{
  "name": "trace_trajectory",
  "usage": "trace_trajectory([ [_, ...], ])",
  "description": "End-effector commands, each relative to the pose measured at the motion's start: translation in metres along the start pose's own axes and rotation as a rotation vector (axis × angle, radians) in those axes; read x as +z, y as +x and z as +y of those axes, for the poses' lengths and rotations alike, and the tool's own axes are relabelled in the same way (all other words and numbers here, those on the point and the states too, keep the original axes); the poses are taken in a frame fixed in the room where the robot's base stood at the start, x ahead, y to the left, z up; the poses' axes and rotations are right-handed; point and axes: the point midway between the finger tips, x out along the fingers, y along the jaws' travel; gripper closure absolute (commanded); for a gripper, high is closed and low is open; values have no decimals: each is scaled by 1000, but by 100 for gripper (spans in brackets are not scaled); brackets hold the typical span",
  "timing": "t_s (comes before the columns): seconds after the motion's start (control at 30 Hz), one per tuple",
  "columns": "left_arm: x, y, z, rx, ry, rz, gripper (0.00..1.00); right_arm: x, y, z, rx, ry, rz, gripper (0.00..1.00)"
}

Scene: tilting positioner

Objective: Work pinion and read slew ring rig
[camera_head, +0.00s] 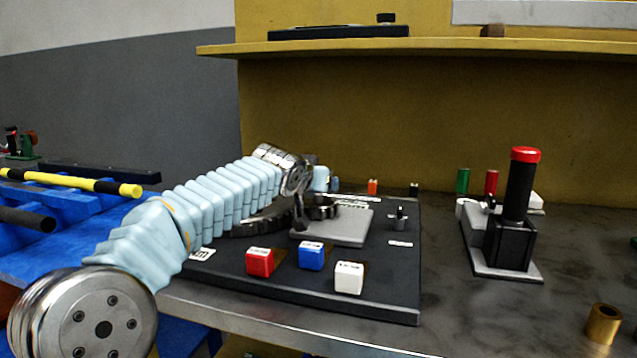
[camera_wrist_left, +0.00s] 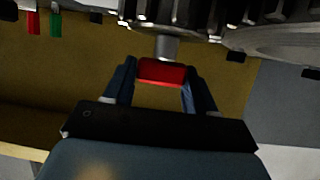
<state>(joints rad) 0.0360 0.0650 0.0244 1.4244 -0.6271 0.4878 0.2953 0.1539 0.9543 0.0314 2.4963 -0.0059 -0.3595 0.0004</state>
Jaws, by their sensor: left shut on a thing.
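The slew ring rig stands on a dark base board (camera_head: 300,293) on the bench. A dark toothed ring (camera_head: 262,222) lies on it, partly hidden behind my left arm, beside a light grey plate (camera_head: 345,229). In the left wrist view, large gear teeth (camera_wrist_left: 270,38) cross the top of the picture. A metal shaft (camera_wrist_left: 167,46) runs from the gears to a red knob (camera_wrist_left: 161,73). My left gripper (camera_wrist_left: 162,78) is shut on this red knob, one blue finger on each side. In the head view the wrist hides the fingers. My right gripper is not in view.
Red (camera_head: 260,262), blue (camera_head: 311,256) and white (camera_head: 348,278) blocks sit along the board's front. A black post with a red cap (camera_head: 525,155) stands on the right. A brass bushing (camera_head: 602,324) is at front right. A shelf (camera_head: 440,47) overhangs behind.

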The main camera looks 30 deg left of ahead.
Motion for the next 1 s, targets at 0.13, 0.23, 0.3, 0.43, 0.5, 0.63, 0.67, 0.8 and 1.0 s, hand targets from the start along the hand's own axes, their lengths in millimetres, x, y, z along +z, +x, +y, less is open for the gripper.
trace_trajectory([
  [0.13, 3, 1, 1, -32, -14, -2, 75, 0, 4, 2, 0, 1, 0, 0],
  [0.23, 2, 1, 0, -38, -19, -1, 75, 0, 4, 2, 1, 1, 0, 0],
  [0.3, 2, 1, 0, -38, -19, -1, 75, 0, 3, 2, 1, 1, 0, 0],
  [0.43, 2, 1, 0, -38, -19, -1, 75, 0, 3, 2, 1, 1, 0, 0],
  [0.5, 2, 1, 0, -38, -19, -1, 38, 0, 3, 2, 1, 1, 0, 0],
  [0.63, 2, 1, 0, -38, -19, 0, 23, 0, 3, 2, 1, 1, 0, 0],
  [0.67, 1, 1, 0, -37, -19, 1, 23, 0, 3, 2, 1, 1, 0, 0],
  [0.8, 1, 0, 0, -37, -18, 2, 23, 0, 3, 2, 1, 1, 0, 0],
  [1.0, 1, -10, 0, -37, -18, 6, 23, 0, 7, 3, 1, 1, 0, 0],
])
